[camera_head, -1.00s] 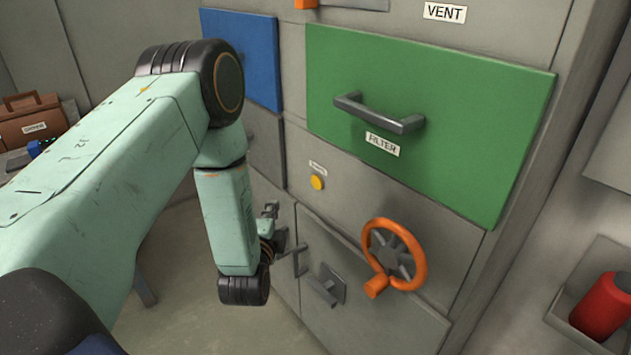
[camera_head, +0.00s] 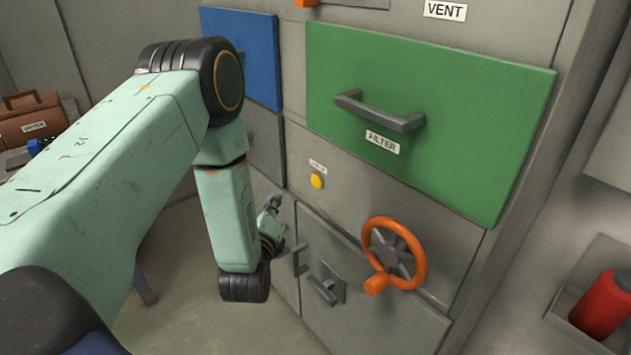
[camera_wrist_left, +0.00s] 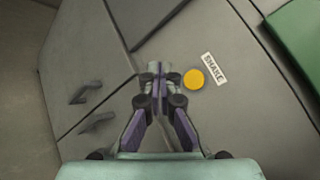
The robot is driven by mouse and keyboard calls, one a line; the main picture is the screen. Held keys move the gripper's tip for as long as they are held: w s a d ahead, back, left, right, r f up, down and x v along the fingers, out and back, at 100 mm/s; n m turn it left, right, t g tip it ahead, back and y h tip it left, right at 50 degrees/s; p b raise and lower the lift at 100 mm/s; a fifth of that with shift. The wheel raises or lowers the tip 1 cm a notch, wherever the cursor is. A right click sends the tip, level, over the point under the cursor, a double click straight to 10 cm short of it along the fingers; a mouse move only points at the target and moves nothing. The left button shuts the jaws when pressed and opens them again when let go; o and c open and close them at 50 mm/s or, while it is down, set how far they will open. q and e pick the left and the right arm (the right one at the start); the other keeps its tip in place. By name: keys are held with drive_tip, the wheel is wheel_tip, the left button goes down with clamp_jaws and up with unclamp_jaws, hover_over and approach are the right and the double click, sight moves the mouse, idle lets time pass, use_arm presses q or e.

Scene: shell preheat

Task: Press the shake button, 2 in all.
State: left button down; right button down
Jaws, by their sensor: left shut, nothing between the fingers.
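The shake button (camera_head: 317,181) is a small round yellow button on the grey cabinet front, just below its small label. In the left wrist view the button (camera_wrist_left: 193,79) lies just right of my fingertips, beside the SHAKE label (camera_wrist_left: 213,69). My left gripper (camera_head: 274,203) is shut and empty, left of and a little below the button in the head view. In the left wrist view the shut fingertips of my left gripper (camera_wrist_left: 155,72) point toward the panel, apart from the button in the picture. Whether they touch the panel I cannot tell. My right gripper is not in view.
An orange handwheel (camera_head: 394,254) sticks out below and right of the button. A green FILTER drawer (camera_head: 430,110) with a grey handle is above it, and a blue panel (camera_head: 240,55) is at upper left. Grey handles (camera_head: 325,287) sit low on the cabinet.

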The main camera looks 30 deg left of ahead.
use_arm(q)
drive_tip(key=b, duration=0.4)
approach(311, 178)
drive_tip(key=w+a, duration=0.3)
drive_tip(key=a, duration=0.1)
drive_tip(key=shift+w+d+f, duration=0.3)
drive_tip(key=shift+w+d, duration=0.2)
drive_tip(key=shift+w, duration=0.15)
idle(0.6)
drive_tip(key=shift+w+d, duration=0.15)
drive_tip(key=shift+w, duration=0.25)
drive_tip(key=shift+w+d, duration=0.15)
drive_tip(key=shift+w, duration=0.25)
idle(1.0)
drive_tip(key=shift+s, duration=0.1)
drive_tip(key=shift+s+a+p, duration=0.3)
drive_tip(key=shift+s+p, duration=0.35)
drive_tip(key=shift+s, duration=0.05)
